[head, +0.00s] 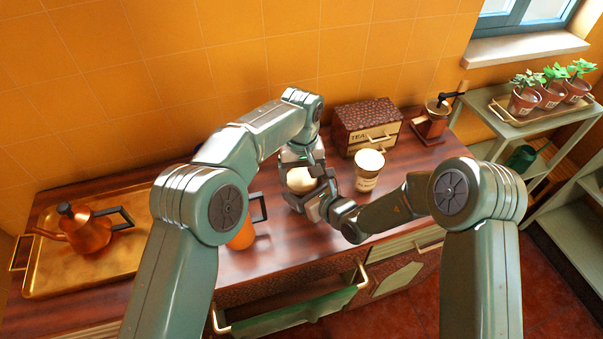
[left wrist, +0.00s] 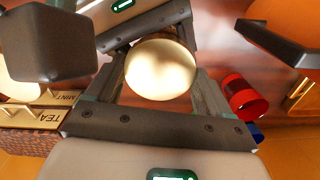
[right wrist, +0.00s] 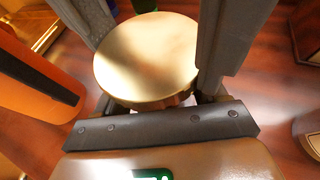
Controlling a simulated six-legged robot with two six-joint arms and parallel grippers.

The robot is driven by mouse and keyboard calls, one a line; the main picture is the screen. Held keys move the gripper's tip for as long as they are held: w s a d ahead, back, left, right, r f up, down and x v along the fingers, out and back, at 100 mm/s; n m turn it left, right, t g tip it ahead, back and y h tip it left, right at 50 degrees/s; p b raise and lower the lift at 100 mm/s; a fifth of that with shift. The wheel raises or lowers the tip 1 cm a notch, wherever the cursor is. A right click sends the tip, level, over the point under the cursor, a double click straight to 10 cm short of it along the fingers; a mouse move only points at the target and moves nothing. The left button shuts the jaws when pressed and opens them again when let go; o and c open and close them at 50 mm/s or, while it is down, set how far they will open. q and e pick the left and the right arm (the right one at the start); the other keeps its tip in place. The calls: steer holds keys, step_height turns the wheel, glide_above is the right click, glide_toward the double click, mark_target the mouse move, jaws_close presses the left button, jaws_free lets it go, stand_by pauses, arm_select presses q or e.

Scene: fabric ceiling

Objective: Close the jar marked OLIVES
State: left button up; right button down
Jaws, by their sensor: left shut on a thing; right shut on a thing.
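A jar with a round, pale gold lid (head: 300,180) stands on the wooden counter between my two grippers. Its label is hidden, so I cannot read OLIVES. My left gripper (head: 302,160) comes down from above, shut on the lid; the lid (left wrist: 160,69) fills the space between its fingers in the left wrist view. My right gripper (head: 312,198) reaches in low from the right, shut on the jar body below the lid. In the right wrist view the lid (right wrist: 147,58) sits over the body, which is mostly hidden. I cannot tell how tightly the lid is seated.
A second pale-topped jar (head: 368,171) stands to the right. Behind are a box marked TEA (head: 366,126) and a coffee grinder (head: 432,121). An orange mug (head: 242,236) is close on the left, beyond it a tray with a copper kettle (head: 88,229).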

arm_select(q)
steer(key=o, duration=1)
steer(key=shift+o, duration=0.2)
steer(key=shift+r, duration=2.3)
